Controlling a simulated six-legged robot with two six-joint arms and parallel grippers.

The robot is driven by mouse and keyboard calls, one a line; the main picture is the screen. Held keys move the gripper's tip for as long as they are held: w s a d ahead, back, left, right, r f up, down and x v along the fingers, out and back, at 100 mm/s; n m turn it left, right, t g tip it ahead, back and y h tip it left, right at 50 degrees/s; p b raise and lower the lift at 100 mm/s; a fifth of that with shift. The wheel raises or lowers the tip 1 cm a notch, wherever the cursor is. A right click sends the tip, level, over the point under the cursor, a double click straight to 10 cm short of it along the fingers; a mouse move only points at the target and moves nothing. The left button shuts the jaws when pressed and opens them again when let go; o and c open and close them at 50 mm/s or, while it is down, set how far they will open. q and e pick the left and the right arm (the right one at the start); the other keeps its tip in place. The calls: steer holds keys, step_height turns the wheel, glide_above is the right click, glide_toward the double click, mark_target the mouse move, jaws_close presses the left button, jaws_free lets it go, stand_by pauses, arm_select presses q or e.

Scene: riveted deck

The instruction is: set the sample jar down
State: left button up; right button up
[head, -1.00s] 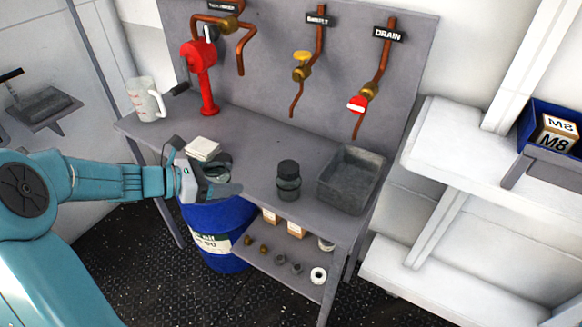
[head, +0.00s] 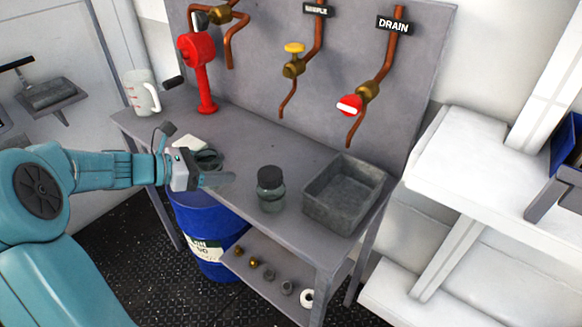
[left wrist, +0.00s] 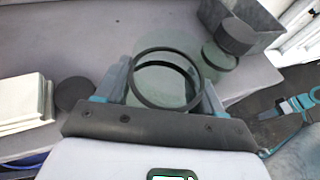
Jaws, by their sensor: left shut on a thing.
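My left gripper (head: 196,158) is shut on the sample jar (head: 209,160), an open clear jar with a dark rim, over the bench's left front part. In the left wrist view my left gripper (left wrist: 165,95) has one finger on each side of the jar (left wrist: 160,92), and I look into its open mouth. Whether its base touches the bench is hidden. A second jar with a dark lid (head: 270,189) stands on the bench to the right; it also shows behind the held jar (left wrist: 220,52). My right gripper (left wrist: 282,108) seems to show at the right edge, its jaws unclear.
A white stack (left wrist: 22,103) and a dark disc (left wrist: 75,94) lie left of the held jar. A measuring jug (head: 141,92) and red hand pump (head: 199,70) stand behind.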

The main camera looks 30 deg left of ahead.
arm_select(q)
steer(key=shift+w, duration=0.1)
glide_above(288, 165)
steer(key=shift+s, duration=0.2)
steer(key=shift+w+f, duration=0.15)
steer(key=shift+f, duration=0.1)
step_height(288, 165, down, 3)
steer(key=shift+r+b, duration=0.15)
steer(key=shift+b, duration=0.15)
steer(key=shift+f, duration=0.25)
steer(key=shift+r, duration=0.1)
